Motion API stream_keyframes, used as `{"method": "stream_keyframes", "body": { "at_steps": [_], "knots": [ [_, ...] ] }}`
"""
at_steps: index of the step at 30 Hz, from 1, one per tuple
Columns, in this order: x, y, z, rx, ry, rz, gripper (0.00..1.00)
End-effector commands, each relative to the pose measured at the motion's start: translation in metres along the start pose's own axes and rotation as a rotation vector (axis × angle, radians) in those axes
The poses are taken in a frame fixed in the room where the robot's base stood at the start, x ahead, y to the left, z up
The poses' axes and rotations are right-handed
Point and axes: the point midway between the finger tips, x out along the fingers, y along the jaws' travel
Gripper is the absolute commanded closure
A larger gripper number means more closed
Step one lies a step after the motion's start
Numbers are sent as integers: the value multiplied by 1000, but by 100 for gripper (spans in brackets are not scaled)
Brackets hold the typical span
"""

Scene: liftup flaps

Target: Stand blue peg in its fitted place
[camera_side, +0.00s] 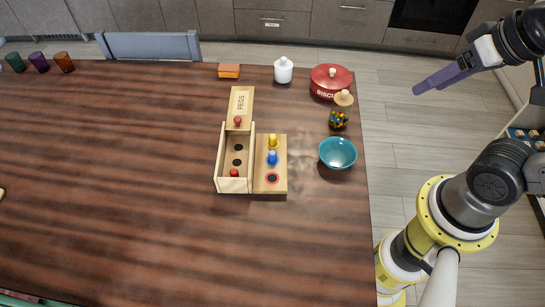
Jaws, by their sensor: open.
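The blue peg (272,158) stands upright on a light wooden board (281,187), between a yellow peg (272,141) behind it and an empty dark spot ringed in red (272,178) in front. Left of the board is an open wooden box (219,160) with two dark round holes, (238,147) being the rear one. A red peg (234,173) is at the box's near end. The flap (241,102), marked PEGS, lies back behind the box; a red knob shows on it. My gripper (416,90) is open and empty, high at the right, far from the pegs.
A teal bowl (338,153), a small multicoloured item (338,119), a red biscuit tin (331,82) and a white jar (283,70) stand right of and behind the board. An orange block (229,71) is at the back. The table's left and front are mostly clear.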

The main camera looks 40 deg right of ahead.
Motion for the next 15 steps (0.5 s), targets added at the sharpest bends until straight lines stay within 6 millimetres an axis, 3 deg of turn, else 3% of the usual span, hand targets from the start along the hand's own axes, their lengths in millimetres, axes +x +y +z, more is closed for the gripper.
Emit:
{"method": "stream_keyframes", "body": {
  "at_steps": [3, 8, 11, 15],
  "knots": [
    [-9, -8, -25, 267, 24, -13, 38],
    [-4, -28, -64, 618, -12, -16, 38],
    [8, -48, -89, 825, -55, -1, 38],
    [43, -83, -121, 1092, -127, 54, 38]
  ]
}}
